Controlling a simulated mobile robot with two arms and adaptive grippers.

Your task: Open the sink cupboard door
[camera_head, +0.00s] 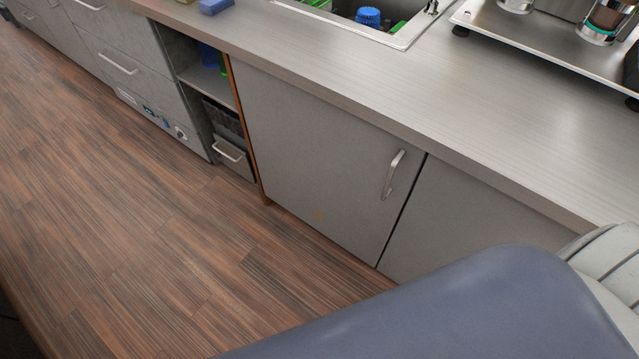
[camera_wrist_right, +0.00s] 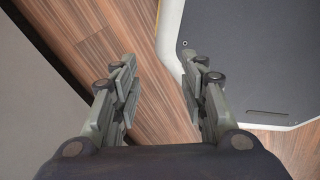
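The sink cupboard door (camera_head: 310,165) is a flat grey panel below the counter in the head view, under the sink. It appears closed and flush with the panel to its right. Its silver bar handle (camera_head: 393,174) is upright near the door's upper right corner. My right gripper (camera_wrist_right: 166,80) shows in the right wrist view with its two fingers apart and nothing between them. It points down over wood floor, away from the handle. My left gripper is not in the head view. One of my arms covers the lower right of the head view.
The counter (camera_head: 400,90) runs above the door. The sink (camera_head: 400,35) holds a blue item (camera_head: 368,16) and green items. A metal machine tray (camera_head: 560,50) stands at upper right. Open shelves (camera_head: 207,80) and drawers (camera_head: 125,65) lie left. The wood floor (camera_head: 150,240) before the door is clear.

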